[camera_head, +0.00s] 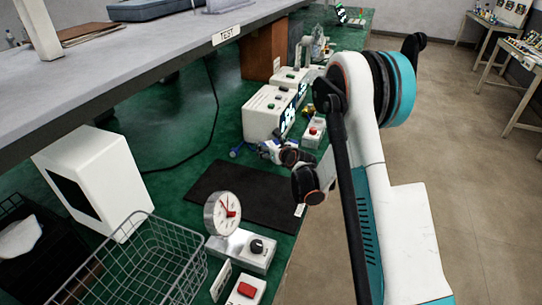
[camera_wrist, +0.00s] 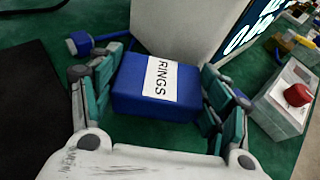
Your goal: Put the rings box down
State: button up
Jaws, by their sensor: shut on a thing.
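The rings box (camera_wrist: 132,92) is a blue box with a white label reading RINGS. In the wrist view it sits between the two teal-padded fingers of my gripper (camera_wrist: 157,104), one on each side, and my gripper is shut on it. In the head view my gripper (camera_head: 272,152) is low over the green bench top, in front of the white instrument (camera_head: 268,112); the box is mostly hidden there. The box is close to the green surface, but I cannot tell whether it touches it.
A blue piece (camera_wrist: 82,43) lies left of the box. The white instrument (camera_wrist: 172,28) stands just behind it. A red-button box (camera_wrist: 290,97) is to the right. A black mat (camera_head: 245,195) lies nearer, with a dial gauge (camera_head: 222,214) and wire basket (camera_head: 140,265) beyond its near edge.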

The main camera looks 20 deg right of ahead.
jog(key=shift+f+b, duration=0.5)
jog(key=shift+f, duration=1.15)
jog(key=shift+f, duration=0.15)
jog(key=o, duration=1.1)
